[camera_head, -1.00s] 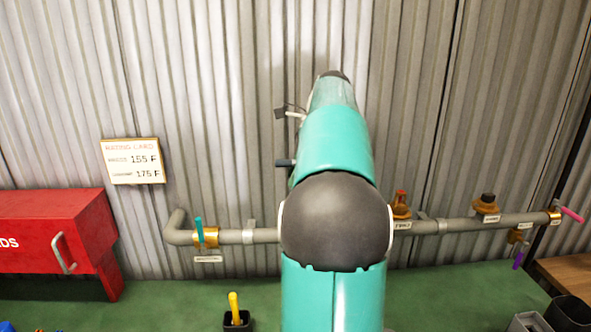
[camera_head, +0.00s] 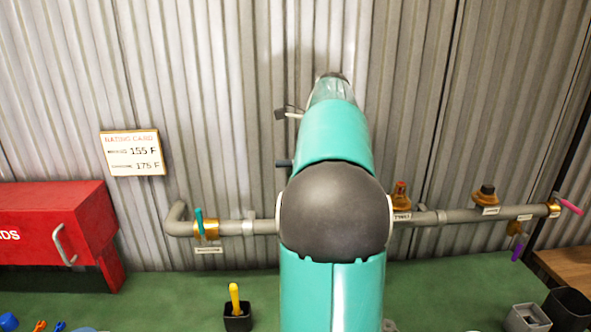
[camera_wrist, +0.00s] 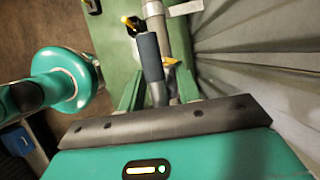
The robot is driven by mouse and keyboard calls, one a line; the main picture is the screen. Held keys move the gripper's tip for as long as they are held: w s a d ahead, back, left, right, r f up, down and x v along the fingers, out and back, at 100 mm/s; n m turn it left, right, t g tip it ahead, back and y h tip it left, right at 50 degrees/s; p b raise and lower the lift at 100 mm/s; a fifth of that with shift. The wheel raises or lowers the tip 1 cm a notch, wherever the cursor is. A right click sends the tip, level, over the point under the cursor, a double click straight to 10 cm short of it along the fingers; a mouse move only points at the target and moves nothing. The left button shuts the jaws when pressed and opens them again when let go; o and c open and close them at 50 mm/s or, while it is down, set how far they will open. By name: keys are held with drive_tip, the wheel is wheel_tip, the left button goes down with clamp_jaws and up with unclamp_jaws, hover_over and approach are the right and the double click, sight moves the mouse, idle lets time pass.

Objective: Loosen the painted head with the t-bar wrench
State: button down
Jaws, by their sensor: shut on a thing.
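My gripper (camera_wrist: 157,92) is shut on a dark grey bar handle, which I take to be the t-bar wrench (camera_wrist: 149,58); its far end is hard to make out. In the head view my arm hides the gripper; a dark stub (camera_head: 284,163) sticks out left of the arm, perhaps the wrench's end. I cannot tell which is the painted head. The wrench does not visibly touch either.
The pipe also carries a teal-handled valve (camera_head: 199,222), a pink handle (camera_head: 571,207) and a purple handle (camera_head: 517,252). A red box (camera_head: 45,220) stands left. A black holder with a yellow tool (camera_head: 235,300) and grey and black bins (camera_head: 566,310) stand on the green bench (camera_head: 180,290).

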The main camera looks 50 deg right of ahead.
drive_tip(key=shift+f, duration=0.4)
drive_tip(key=shift+n, duration=0.3)
drive_tip(key=n+g+y, duration=0.1)
drive_tip(key=n, duration=0.2)
drive_tip(key=shift+n, duration=0.4)
drive_tip(key=shift+s+a+n+g+y, duration=0.15)
drive_tip(key=shift+n+g+y, duration=0.2)
drive_tip(key=shift+n, duration=0.35)
drive_tip(key=n+g, duration=0.1)
drive_tip(key=n, duration=0.2)
drive_tip(key=shift+s+m, duration=0.1)
drive_tip(key=shift+m, duration=0.3)
